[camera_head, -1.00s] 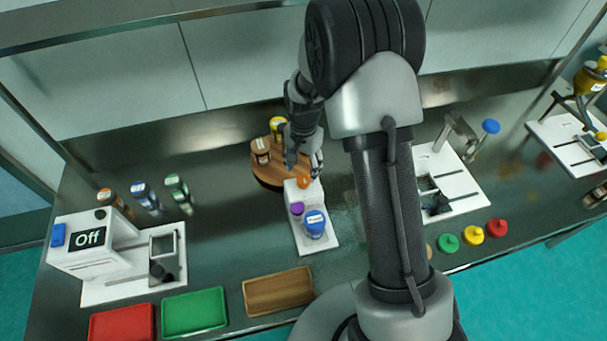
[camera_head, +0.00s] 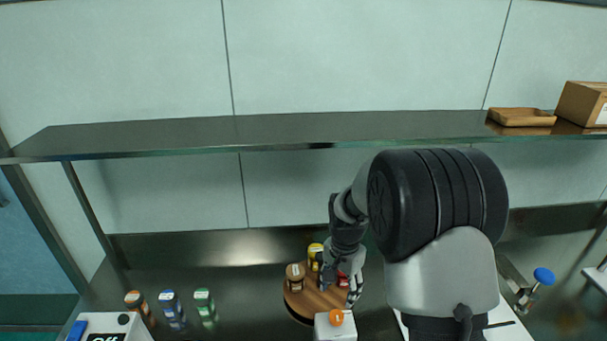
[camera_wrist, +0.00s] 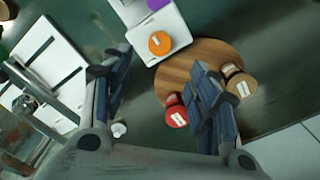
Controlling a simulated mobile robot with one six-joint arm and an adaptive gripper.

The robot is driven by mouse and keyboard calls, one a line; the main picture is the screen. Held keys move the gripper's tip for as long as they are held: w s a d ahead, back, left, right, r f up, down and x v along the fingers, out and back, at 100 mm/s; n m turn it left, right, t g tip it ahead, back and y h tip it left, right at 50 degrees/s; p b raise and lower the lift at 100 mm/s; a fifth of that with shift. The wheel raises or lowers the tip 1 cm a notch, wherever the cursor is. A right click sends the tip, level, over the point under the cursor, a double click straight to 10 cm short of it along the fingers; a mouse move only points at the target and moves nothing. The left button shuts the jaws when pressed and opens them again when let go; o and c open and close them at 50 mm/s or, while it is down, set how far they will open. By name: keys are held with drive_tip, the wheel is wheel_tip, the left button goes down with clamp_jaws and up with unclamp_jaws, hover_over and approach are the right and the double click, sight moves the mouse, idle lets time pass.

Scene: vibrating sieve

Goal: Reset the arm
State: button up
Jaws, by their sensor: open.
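My gripper (camera_wrist: 160,105) is open and empty, with its two fingers apart in the wrist view. In the head view my gripper (camera_head: 338,287) hangs above the right side of the round wooden board (camera_head: 299,305). In the wrist view a red-lidded jar (camera_wrist: 176,112) on the wooden board (camera_wrist: 205,58) shows beside the right finger, and a brown-lidded jar (camera_wrist: 240,84) stands beyond it. An orange-lidded item (camera_wrist: 159,43) sits on the white stand (camera_wrist: 170,22) past the fingertips. My arm hides part of the bench at right.
A shelf (camera_head: 270,130) runs across above the bench, with a wooden tray (camera_head: 521,117) and a cardboard box (camera_head: 585,104) at its right. Several jars, one with a green label (camera_head: 204,305), stand at left. A blue-knobbed device (camera_head: 543,276) stands at right.

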drive_tip(key=s+r+n+t, duration=0.1)
drive_tip(key=s+r+n, duration=0.1)
drive_tip(key=s+r, duration=0.45)
drive_tip(key=s+r+n+t, duration=0.15)
drive_tip(key=s+r, duration=0.25)
drive_tip(key=r, duration=0.6)
drive_tip(key=s+r+n+t, duration=0.1)
drive_tip(key=s+r+n, duration=0.1)
drive_tip(key=s, duration=0.6)
drive_tip(key=s+r+n+t, duration=0.1)
drive_tip(key=s+r+n, duration=0.1)
drive_tip(key=s, duration=0.7)
drive_tip(key=shift+s+r+n, duration=0.15)
drive_tip(key=shift+n, duration=0.7)
drive_tip(key=shift+o, duration=0.3)
